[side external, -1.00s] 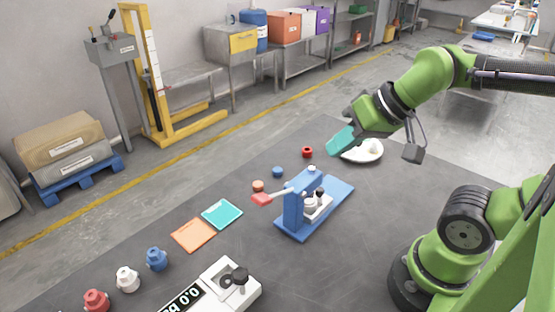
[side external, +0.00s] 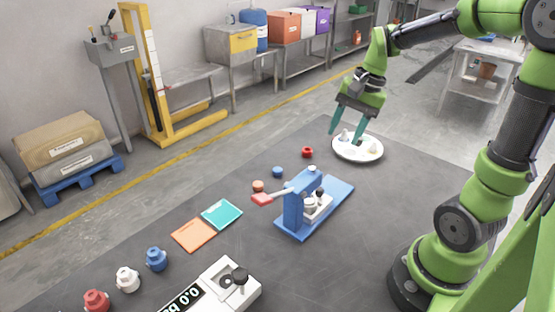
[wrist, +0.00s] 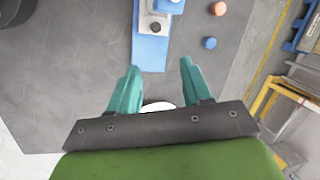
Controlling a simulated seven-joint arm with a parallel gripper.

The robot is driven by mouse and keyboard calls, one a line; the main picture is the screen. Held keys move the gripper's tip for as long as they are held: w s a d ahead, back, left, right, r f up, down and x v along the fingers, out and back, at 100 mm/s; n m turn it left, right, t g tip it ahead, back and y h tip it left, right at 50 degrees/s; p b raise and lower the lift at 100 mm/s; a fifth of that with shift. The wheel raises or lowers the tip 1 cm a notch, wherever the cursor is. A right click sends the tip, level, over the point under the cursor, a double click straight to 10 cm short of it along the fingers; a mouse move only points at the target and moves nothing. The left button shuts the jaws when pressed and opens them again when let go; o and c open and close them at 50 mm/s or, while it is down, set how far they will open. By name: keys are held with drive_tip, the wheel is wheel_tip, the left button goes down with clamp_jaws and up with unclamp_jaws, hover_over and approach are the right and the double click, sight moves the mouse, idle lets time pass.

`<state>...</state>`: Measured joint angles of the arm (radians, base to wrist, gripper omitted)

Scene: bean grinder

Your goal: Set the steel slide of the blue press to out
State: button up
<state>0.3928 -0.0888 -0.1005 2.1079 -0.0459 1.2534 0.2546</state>
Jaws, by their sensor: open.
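The blue press (side external: 296,212) stands on a blue base plate on the dark table, with a red-tipped lever (side external: 263,199) pointing left. On its base is a light metal slide (side external: 318,208) with a dark knob (side external: 319,194). In the wrist view the slide (wrist: 158,14) and its dark knob (wrist: 155,27) show at the top, partly cut off by the frame. My gripper (side external: 346,138) is open and empty, with teal fingers pointing down above the white plate, behind the press. It also shows in the wrist view (wrist: 157,85), apart from the press.
The round white plate (side external: 372,153) holds small light pieces. Teal (side external: 222,213) and orange (side external: 194,235) pads and a white scale-like device (side external: 215,290) are nearer the front.

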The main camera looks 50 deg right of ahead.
drive_tip(key=d+f+m+g+y, duration=0.1)
drive_tip(key=d+m, duration=0.3)
drive_tip(key=m+y, duration=0.1)
drive_tip(key=m, duration=0.1)
approach(321, 189)
drive_tip(key=x, duration=0.8)
drive_tip(key=shift+w, duration=0.1)
clamp_jaws()
